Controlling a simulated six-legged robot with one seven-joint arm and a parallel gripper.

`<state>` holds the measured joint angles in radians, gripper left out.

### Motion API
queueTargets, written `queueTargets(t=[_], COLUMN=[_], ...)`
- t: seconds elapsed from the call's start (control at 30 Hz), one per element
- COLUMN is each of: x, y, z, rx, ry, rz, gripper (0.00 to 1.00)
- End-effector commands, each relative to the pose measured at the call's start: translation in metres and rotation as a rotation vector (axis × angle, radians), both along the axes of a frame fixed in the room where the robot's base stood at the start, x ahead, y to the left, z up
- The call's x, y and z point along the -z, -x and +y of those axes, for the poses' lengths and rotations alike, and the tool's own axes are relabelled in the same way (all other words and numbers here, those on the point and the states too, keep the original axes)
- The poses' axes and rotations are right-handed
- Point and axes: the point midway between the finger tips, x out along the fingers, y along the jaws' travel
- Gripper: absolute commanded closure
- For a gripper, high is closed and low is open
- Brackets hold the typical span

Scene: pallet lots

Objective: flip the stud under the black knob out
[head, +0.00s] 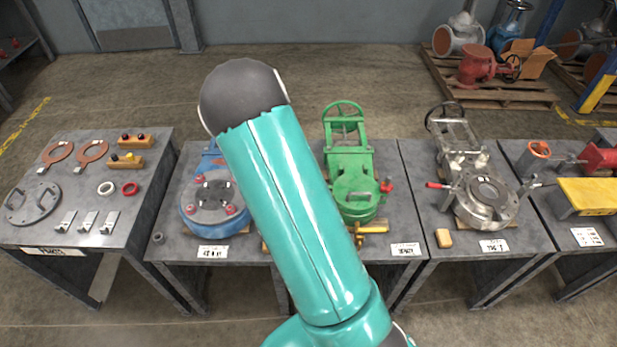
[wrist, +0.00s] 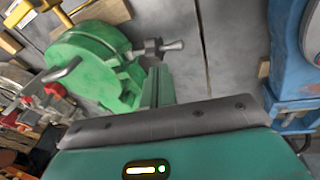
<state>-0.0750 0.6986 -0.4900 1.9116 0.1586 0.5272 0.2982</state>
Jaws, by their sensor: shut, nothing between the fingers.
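The green valve (head: 352,188) stands on the middle table, partly behind my arm in the head view. In the wrist view its round green cover (wrist: 88,65) is at upper left. A stud with a dark, tapered knob (wrist: 172,46) sticks out at the cover's right edge, apart from my gripper. I cannot tell how far it is swung. A red knob (head: 387,186) is on the valve's other side. My gripper (wrist: 165,122) shows only as a teal housing and dark plate in the wrist view. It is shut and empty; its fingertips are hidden.
A blue valve (head: 188,212) stands left of the green one, a steel valve (head: 487,201) with a red handle right. The green handwheel (head: 343,108) rises at the back. Brass pieces (head: 372,228) lie in front. A parts table (head: 150,185) is at far left.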

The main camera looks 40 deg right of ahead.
Motion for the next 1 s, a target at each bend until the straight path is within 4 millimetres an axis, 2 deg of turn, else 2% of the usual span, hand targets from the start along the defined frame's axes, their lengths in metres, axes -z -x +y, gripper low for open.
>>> queueTargets(t=[0.53, 1.0], x=[0.039, 0.052], y=[-0.018, -0.022], z=[0.027, 0.032], rx=[-0.003, 0.002], ry=[0.317, 0.309], rz=[0.218, 0.213], gripper=[1.00, 1.00])
